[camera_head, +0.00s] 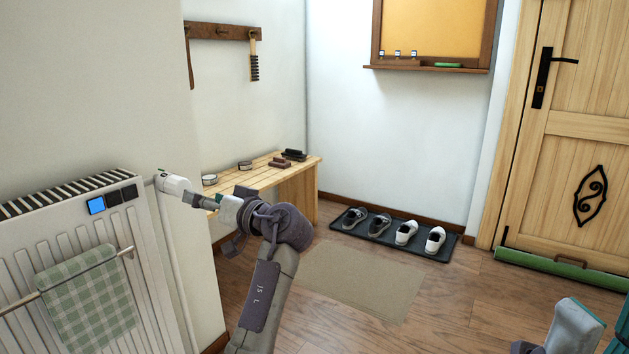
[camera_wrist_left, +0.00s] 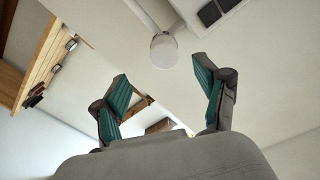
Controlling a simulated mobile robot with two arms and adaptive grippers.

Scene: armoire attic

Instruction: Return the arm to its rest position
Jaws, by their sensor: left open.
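My left gripper (camera_head: 212,219) is raised in front of the wall corner, just right of the white radiator valve knob (camera_head: 173,184). In the left wrist view, the gripper (camera_wrist_left: 161,72) has its two teal-padded fingers spread wide, with nothing between them. The round end of the knob (camera_wrist_left: 164,50) shows beyond the fingertips and looks apart from them. Part of what looks like my right gripper (camera_head: 578,325) shows at the bottom right corner of the head view, cut off by the frame. Its jaw state is unclear.
The white radiator (camera_head: 75,225) with a green checked towel (camera_head: 88,295) stands close at left. A wooden bench (camera_head: 250,178) is behind my left gripper. A shoe mat (camera_head: 385,232) lies at the back wall. The floor around the beige rug (camera_head: 355,279) is clear.

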